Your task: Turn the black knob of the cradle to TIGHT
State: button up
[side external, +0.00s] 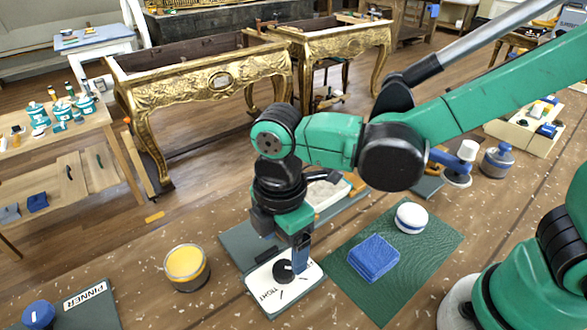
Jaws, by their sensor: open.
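The cradle's white panel (262,296) lies at the front of a grey base (238,238) on the wooden bench. The word TIGHT is printed at the panel's left side. The black knob (284,272) stands in the middle of the panel; which way it points is too small to tell. A short dark mark shows on the panel in front of it. My gripper (299,264) points down, open, just behind and to the right of the knob. The fingers overlap the panel's far part in this view. I cannot tell whether a finger touches the knob.
A yellow-filled jar (186,267) stands left of the cradle. A green mat (390,292) on the right holds a blue block (374,258) and a white round item (411,217). A PINNER board (95,312) lies at front left. Bare bench lies between jar and PINNER board.

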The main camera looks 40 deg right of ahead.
aim_at(284, 268)
jog(key=shift+f, duration=2.65)
jog(key=shift+c, duration=0.2)
grip_shut()
